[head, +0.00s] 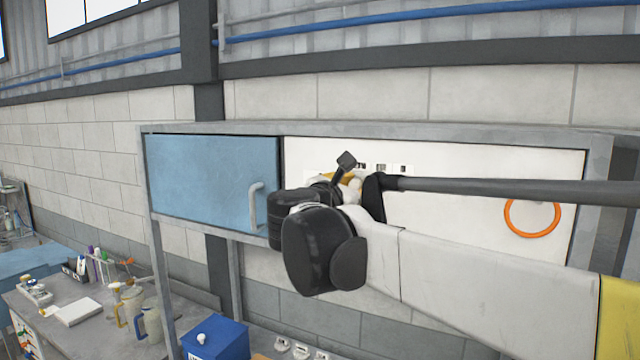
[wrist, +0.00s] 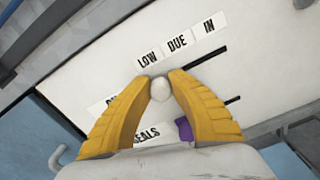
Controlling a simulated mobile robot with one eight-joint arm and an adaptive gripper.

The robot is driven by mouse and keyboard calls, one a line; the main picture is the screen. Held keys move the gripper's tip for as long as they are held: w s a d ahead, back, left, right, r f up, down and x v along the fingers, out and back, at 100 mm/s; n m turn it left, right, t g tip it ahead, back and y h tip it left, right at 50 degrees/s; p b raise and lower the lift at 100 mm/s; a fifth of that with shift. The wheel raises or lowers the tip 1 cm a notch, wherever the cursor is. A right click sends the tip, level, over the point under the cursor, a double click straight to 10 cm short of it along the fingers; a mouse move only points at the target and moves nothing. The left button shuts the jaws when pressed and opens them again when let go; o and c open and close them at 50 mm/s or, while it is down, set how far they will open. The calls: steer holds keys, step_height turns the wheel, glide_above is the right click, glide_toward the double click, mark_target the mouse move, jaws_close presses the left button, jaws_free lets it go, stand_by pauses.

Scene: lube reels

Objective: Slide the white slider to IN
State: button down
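The white slider (wrist: 160,89) shows as a round white knob in the wrist view. It sits below the LOW label (wrist: 147,60), in line with the upper dark slot (wrist: 206,58). The DUE label (wrist: 177,41) and the IN label (wrist: 208,25) lie further right along that slot. My gripper (wrist: 160,80) has its two yellow fingertips closed in on both sides of the knob, apparently touching it. In the head view my gripper (head: 344,181) is at the white panel (head: 450,212), and my arm hides the slider there.
A purple slider (wrist: 184,129) lies below the white one, in line with a second slot (wrist: 232,100), beside a SEALS label (wrist: 146,136). A blue door (head: 212,182) with a handle (head: 257,205) is left of the panel. An orange ring (head: 532,234) is at its right.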

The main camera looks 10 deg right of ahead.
steer(key=s+d, duration=0.1)
steer(key=d, duration=0.1)
steer(key=s+d, duration=0.2)
steer(key=d, duration=0.1)
steer(key=s+d, duration=0.2)
steer(key=shift+s+d+r, duration=0.1)
steer(key=shift+s+d, duration=0.15)
steer(key=shift+d, duration=0.15)
steer(key=shift+w+a+p, duration=0.1)
steer(key=shift+a+p, duration=0.2)
steer(key=shift+d, duration=0.15)
steer(key=c, duration=1.5)
jaws_free()
steer(key=shift+c, duration=0.2)
steer(key=o, duration=0.3)
steer(key=shift+d, duration=0.1)
steer(key=shift+o, duration=0.2)
steer(key=shift+d, duration=0.15)
steer(key=shift+s+a, duration=0.2)
steer(key=shift+a, duration=0.1)
glide_toward(405, 185)
steer(key=v, duration=0.4)
steer(key=shift+s, duration=0.3)
